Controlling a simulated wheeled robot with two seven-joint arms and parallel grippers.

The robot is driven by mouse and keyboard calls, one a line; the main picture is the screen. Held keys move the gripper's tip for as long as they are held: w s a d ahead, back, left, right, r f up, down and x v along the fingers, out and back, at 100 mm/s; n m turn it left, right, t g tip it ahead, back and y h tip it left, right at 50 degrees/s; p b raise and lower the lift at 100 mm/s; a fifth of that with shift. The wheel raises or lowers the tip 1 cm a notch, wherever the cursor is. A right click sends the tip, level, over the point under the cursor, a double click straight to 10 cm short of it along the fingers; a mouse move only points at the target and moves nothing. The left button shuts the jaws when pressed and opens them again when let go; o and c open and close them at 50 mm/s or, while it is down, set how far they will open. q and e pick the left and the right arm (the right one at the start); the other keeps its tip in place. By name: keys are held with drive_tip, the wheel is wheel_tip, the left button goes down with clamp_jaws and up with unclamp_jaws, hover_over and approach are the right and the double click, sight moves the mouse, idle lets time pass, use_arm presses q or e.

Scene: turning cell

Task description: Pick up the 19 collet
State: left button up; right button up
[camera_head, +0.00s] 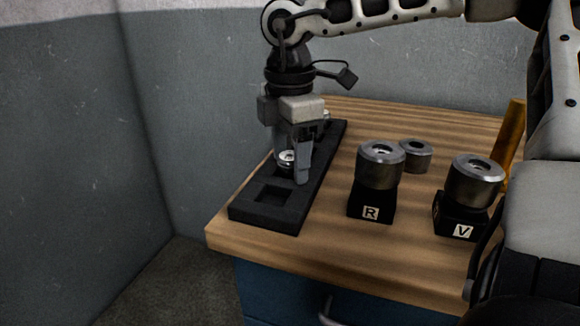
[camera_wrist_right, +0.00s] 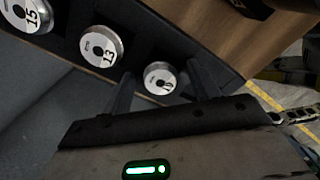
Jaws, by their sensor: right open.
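A black rack (camera_head: 262,216) lies along the left side of the wooden table. My right gripper (camera_head: 292,166) points down over it, open, with its fingers on either side of a small silver collet (camera_head: 287,158). In the right wrist view this collet (camera_wrist_right: 160,78) sits between the two open fingers (camera_wrist_right: 158,88); its label is too small and partly blurred to read surely. Beside it in the rack are a collet marked 13 (camera_wrist_right: 101,46) and one marked 15 (camera_wrist_right: 27,16). No clearly readable 19 shows. My left gripper is not in view.
An empty square pocket (camera_head: 271,195) is at the rack's near end. Right of the rack, metal cylinders stand on black blocks marked R (camera_head: 371,205) and V (camera_head: 460,222). Another metal cylinder (camera_head: 415,156) is behind them. An orange post (camera_head: 511,138) stands at the right.

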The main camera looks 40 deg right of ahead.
drive_tip(key=shift+s+f, duration=0.1)
drive_tip(key=shift+f, duration=0.2)
drive_tip(key=shift+a+f, duration=0.1)
drive_tip(key=c, duration=1.1)
